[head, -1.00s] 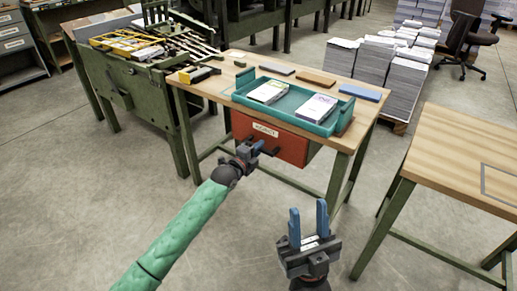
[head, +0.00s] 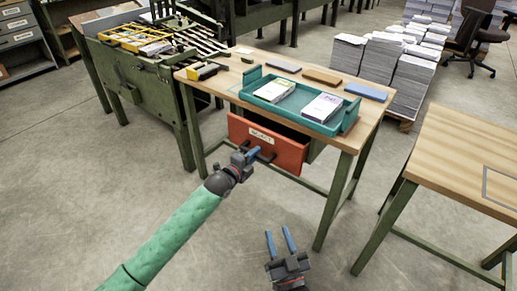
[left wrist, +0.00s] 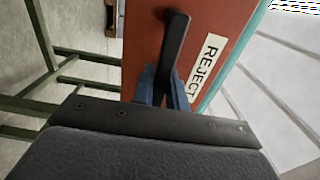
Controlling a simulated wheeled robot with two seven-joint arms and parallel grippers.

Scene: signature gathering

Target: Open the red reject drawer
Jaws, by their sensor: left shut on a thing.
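The red reject drawer (head: 283,150) hangs under the wooden table and stands partly pulled out, with a dark gap showing behind its front. Its white REJECT label (head: 261,136) also shows in the left wrist view (left wrist: 206,67). My left gripper (head: 252,154) is at the drawer front, shut on the dark bar handle (left wrist: 174,50); its blue fingers (left wrist: 163,88) sit on either side of the bar. My right gripper (head: 280,243) is open and empty, low over the floor in front of the table.
A teal tray (head: 338,126) with two paper stacks stands on the wooden table (head: 228,76) above the drawer. A green machine (head: 150,105) is at the left. Another wooden table (head: 455,155) is at the right. Floor in front of the drawer is clear.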

